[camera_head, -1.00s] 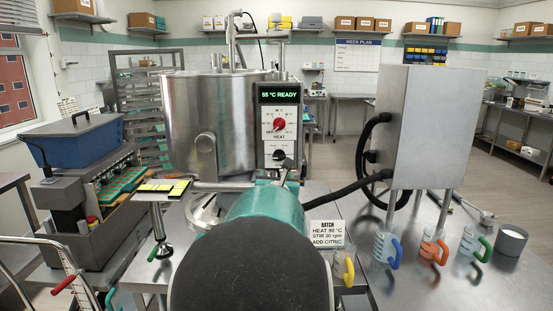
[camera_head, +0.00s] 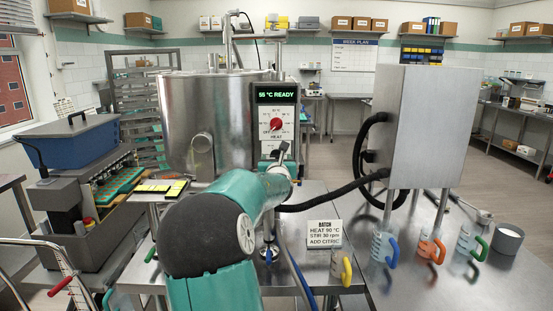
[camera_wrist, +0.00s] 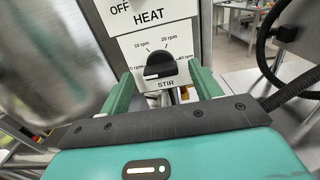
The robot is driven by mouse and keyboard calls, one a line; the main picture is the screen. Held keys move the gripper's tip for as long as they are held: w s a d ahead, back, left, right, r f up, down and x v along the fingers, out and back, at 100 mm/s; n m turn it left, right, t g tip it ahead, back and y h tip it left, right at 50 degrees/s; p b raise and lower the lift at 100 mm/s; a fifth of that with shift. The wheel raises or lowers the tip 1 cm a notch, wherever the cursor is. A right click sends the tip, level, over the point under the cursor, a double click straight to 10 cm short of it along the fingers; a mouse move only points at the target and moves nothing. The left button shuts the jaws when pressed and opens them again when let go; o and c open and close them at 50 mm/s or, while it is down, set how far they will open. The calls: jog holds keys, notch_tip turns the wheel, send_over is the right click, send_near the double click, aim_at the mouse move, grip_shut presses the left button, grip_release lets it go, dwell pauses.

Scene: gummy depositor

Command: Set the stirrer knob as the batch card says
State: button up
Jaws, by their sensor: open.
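The stirrer knob (camera_wrist: 158,66) is black with a white pointer mark and sits above the word STIR. Its mark points to the lower left, below the 10 rpm label; 20 rpm is at the upper right. My gripper (camera_wrist: 163,88) is open, with one green finger on each side of the knob's lower part; I cannot tell whether they touch it. In the head view my gripper (camera_head: 281,152) covers most of the stirrer dial. The batch card (camera_head: 324,234) stands on the table and reads HEAT 90 °C, STIR 30 rpm, ADD CITRIC.
The red heat knob (camera_head: 276,124) is just above, under a display (camera_head: 276,95) reading 55 °C READY. The steel kettle (camera_head: 205,115) is left of the panel. A steel box (camera_head: 412,125) with a black hose stands right. Several handled jugs (camera_head: 432,247) line the table.

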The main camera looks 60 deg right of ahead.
aim_at(276, 156)
jog(key=shift+x, duration=1.05)
jog(key=shift+c, duration=0.4)
jog(key=c, duration=0.9)
